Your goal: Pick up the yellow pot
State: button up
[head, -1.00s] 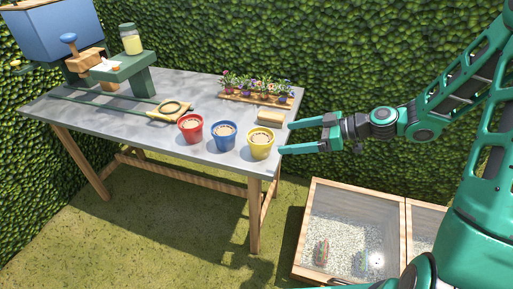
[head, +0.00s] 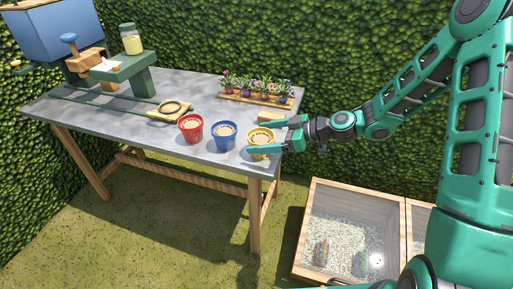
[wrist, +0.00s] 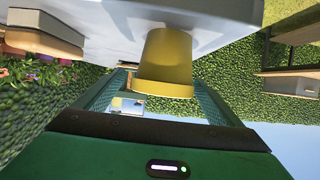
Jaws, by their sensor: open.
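The yellow pot (head: 261,153) stands upright near the right end of the grey table, filled with a tan material. My gripper (head: 263,137) is open, with its fingers reaching left over the table's right edge. One finger lies on the far side of the pot and the other across its near side in the head view. In the wrist view the yellow pot (wrist: 166,62) appears upside down, between the two fingers. I cannot tell whether either finger touches it. The blue pot (head: 224,137) and the red pot (head: 191,128) stand in a row to its left.
A tan block (head: 270,117) lies just behind the yellow pot. A wooden tray of flowers (head: 256,96) is at the table's back. A green stand (head: 140,75) with a jar is at the left. A wooden box (head: 345,230) stands below, right of the table (head: 110,118).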

jog(key=shift+w+a+f, duration=0.15)
jog(key=shift+a, duration=0.25)
jog(key=c, duration=1.3)
jog(key=shift+c, duration=0.2)
